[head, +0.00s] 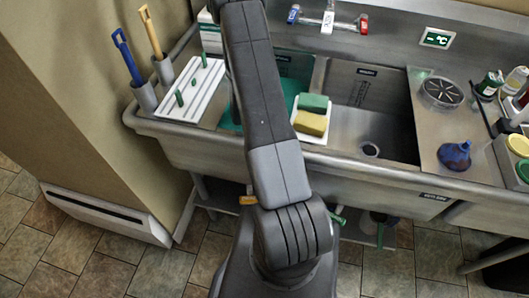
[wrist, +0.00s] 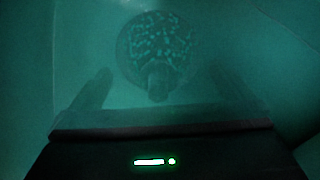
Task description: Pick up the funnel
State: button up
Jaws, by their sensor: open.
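A dark blue, funnel-like object (head: 455,155) rests on the steel drainboard at the right in the head view. In the dim green wrist view, my gripper (wrist: 160,88) is open and empty, its two fingers well apart. Between and beyond the fingers is a round, speckled thing with a short neck (wrist: 157,82) pointing toward me. The murk hides its colour, and I cannot tell whether it is a funnel. It shows no contact with either finger. In the head view my gripper is hidden or out of frame.
The left basin (head: 290,66) holds green liquid. A white tray with green and yellow sponges (head: 310,123) sits on the divider beside the empty right basin (head: 352,125). A white rack (head: 193,92) stands left; bottles (head: 490,84) and tubs crowd the right end.

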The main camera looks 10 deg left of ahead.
jog(key=c, duration=1.1)
jog(key=shift+r, duration=0.1)
